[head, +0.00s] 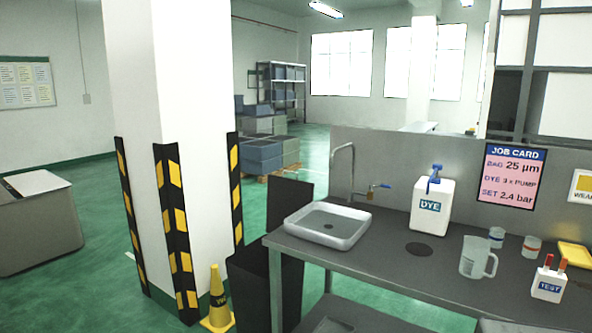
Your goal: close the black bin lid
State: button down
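A black bin (249,288) stands on the green floor at the left end of the bench, partly hidden behind the bench's edge and leg. A flat black panel (290,203), which looks like its lid, stands upright above the far right side of the bin, so the lid appears open. The inside of the bin cannot be made out. My gripper is not in view.
A yellow cone (217,304) and a white pillar (183,90) with striped guards stand left of the bin. The grey bench (387,252) carries a sink (328,226), a dye container (431,212) and a clear jug (476,258).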

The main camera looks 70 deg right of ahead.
aim_at(286, 196)
jog(key=z, duration=0.4)
jog(key=i, duration=1.55)
jog(key=z, duration=0.8)
jog(key=i, duration=0.75)
jog(key=z, duration=0.7)
jog(key=i, duration=0.55)
jog(key=z, duration=0.75)
jog(key=i, duration=0.65)
jog(key=z, duration=0.45)
